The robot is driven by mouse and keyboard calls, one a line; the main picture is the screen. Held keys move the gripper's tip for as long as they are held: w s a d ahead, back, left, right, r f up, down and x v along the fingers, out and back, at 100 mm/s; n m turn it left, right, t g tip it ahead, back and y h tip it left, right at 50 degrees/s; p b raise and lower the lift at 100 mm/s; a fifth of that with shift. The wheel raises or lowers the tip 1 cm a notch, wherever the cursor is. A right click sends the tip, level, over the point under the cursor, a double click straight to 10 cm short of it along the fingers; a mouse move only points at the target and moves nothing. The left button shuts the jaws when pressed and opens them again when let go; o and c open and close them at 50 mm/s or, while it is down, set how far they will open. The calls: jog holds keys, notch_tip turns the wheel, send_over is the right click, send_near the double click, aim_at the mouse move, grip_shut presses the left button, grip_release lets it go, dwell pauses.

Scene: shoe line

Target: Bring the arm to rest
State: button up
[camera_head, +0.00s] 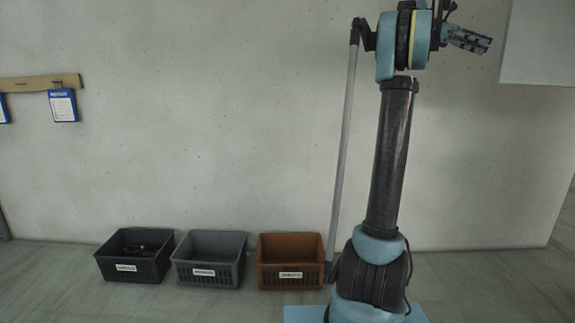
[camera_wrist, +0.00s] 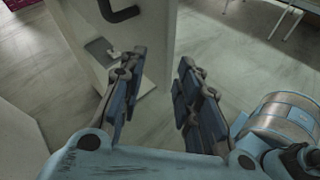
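My arm stands upright in the head view, with its upper end raised high near the top edge. My gripper (camera_head: 469,39) points to the right there, in front of the pale wall and well above the floor. In the wrist view, my gripper (camera_wrist: 159,72) has its two dark-blue fingers apart. Nothing is held between them; a white panel and the floor show beyond the gap.
A black crate (camera_head: 128,270) with dark contents, a grey crate (camera_head: 208,274) and an orange-brown crate (camera_head: 290,277) stand along the wall, left of my arm. A blue clipboard (camera_head: 63,106) hangs at far left. Floor at right is clear.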

jog(key=s+a+f+m+t+y, duration=0.2)
jog(key=s+a+f, duration=0.6)
jog(key=a+f, duration=0.6)
jog(key=s+a+f+m+t+y, duration=0.2)
jog(key=s+a+f+t+y, duration=0.2)
jog(key=a+f, duration=1)
jog(key=s+a+f+m+t+y, duration=0.2)
jog(key=s+a+f+t, duration=0.4)
jog(key=f, duration=2.3)
jog(key=s+a+y, duration=0.1)
jog(key=s+a, duration=0.5)
jog(key=a, duration=0.3)
jog(key=shift+f+y, duration=0.4)
jog(key=shift+s+d, duration=0.1)
